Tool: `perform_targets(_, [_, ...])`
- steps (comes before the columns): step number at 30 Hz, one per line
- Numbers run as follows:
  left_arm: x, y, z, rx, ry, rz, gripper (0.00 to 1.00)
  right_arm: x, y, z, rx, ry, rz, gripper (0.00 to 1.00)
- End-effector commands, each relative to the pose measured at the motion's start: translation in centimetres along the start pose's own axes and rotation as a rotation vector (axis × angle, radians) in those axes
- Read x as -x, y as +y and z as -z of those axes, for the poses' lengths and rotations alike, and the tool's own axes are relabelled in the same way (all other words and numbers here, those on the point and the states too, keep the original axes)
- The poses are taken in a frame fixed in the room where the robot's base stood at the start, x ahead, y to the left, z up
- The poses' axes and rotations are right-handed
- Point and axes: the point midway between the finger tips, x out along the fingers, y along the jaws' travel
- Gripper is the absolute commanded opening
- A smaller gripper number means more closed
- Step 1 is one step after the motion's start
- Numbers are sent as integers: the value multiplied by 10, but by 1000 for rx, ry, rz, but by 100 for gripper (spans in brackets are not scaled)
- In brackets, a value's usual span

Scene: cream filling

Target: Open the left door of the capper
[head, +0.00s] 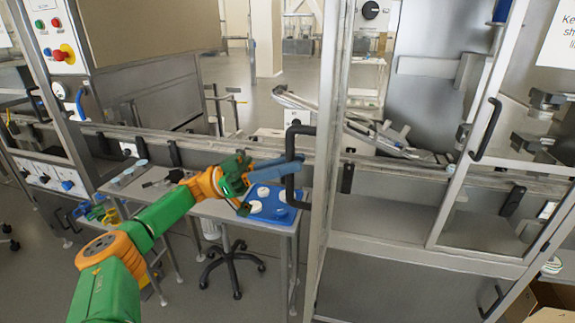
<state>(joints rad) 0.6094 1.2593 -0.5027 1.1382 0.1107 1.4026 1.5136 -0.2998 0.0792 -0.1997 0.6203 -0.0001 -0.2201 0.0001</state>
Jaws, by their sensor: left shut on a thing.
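My left gripper (286,164) reaches in from the left on its green and orange arm. Its blue-grey fingers are shut on the black door handle (297,133), about midway down the handle. The handle is fixed to a tall metal door frame (325,160), which I take to be the capper's left door. This door looks very narrow from here, as if seen nearly edge-on. The other door (465,140), to the right, has its own black handle (487,130). My right gripper is not in view.
Behind my left arm stands a table with a blue tray (272,214) holding white round pieces. A wheeled black chair base (233,262) is on the floor below. A control panel (55,35) with coloured buttons is at the upper left. A cardboard box (548,300) lies at the lower right.

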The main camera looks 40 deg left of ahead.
Motion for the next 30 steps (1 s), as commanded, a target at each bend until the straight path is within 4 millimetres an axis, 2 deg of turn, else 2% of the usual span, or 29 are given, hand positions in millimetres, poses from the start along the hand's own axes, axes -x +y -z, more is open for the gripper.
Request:
perform_targets(7, [0,-1,3,-4,5,3,0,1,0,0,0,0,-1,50])
perform_targets(8, [0,-1,3,-4,6,3,25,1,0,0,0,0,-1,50])
perform_targets(9, [0,-1,3,-4,5,2,32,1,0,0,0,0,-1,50])
perform_targets(18, [2,-1,0,-3,3,2,32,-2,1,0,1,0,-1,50])
perform_targets(20, [12,-1,-3,-4,3,4,32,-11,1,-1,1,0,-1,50])
perform_targets(25, [52,-2,-6,-7,5,6,32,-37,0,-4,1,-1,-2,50])
perform_targets(30, [68,-1,-1,-5,4,3,32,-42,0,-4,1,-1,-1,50])
